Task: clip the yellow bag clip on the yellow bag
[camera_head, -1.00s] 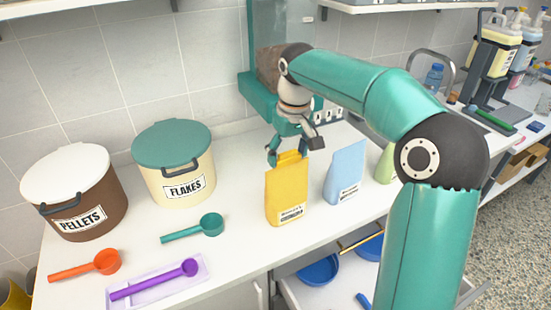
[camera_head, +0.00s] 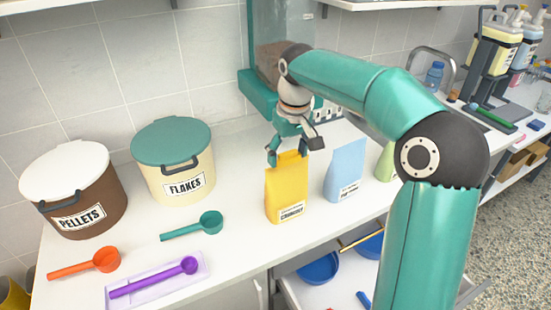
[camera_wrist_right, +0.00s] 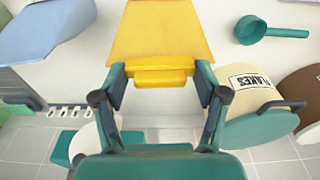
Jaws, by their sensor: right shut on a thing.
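The yellow bag (camera_head: 287,192) stands upright on the white counter; its side also fills the upper middle of the right wrist view (camera_wrist_right: 160,35). My right gripper (camera_head: 294,151) is at the bag's top edge, its fingers pointing down. In the wrist view its two fingers are shut on the yellow bag clip (camera_wrist_right: 160,77), a short bar held across the bag's top. The clip lies against the top edge there; I cannot tell whether its jaws are around the bag. In the head view the clip is mostly hidden by the fingers. My left gripper is out of view.
A blue bag (camera_head: 345,170) and a partly hidden green bag (camera_head: 386,163) stand to the right. Flakes (camera_head: 172,165) and pellets (camera_head: 75,195) bins stand left. Teal (camera_head: 192,227), orange (camera_head: 85,264) and purple (camera_head: 155,279) scoops lie in front. A teal dispenser (camera_head: 262,98) stands behind.

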